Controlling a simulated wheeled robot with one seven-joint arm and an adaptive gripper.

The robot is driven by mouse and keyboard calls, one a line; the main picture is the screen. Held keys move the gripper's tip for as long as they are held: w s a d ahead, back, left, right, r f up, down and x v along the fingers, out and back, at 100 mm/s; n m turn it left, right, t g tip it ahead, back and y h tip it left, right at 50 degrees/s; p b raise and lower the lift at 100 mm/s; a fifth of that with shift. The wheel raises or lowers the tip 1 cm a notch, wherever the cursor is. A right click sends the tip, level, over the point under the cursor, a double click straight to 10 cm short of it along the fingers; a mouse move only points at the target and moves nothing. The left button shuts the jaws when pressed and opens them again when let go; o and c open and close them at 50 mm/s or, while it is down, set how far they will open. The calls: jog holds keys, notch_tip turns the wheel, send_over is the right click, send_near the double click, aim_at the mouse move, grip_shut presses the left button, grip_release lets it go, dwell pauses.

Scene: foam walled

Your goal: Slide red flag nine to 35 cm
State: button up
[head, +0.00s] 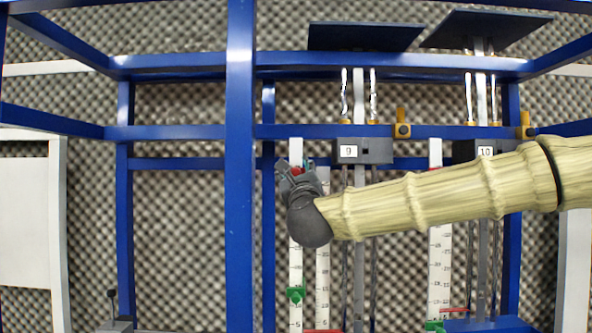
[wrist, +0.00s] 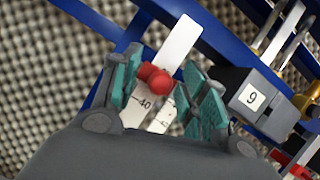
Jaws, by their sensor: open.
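The red flag (wrist: 155,79) is a small red slider with a round knob on a white upright scale (head: 295,255), just above the printed 40 in the wrist view. A box labelled 9 (head: 362,151) is right of this scale and also shows in the wrist view (wrist: 256,99). My gripper (head: 295,168) is at the upper part of the scale. In the wrist view its teal-padded fingers (wrist: 163,66) are open, one on each side of the red flag. I cannot tell whether either pad touches it. In the head view the gripper mostly hides the flag.
A green flag (head: 295,295) is low on the same scale. A second white scale (head: 322,275) stands just to the right. Box 10 (head: 485,152) and its scale (head: 435,255) are farther right, partly behind my arm. A blue frame post (head: 239,170) stands close to the left.

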jog(key=shift+s, duration=0.15)
jog(key=shift+d, duration=0.15)
grip_shut()
notch_tip(320, 180, down, 10)
jog(key=b, duration=1.1)
jog(key=shift+c, duration=1.8)
grip_release()
jog(key=o, duration=0.4)
jog(key=shift+c, duration=0.2)
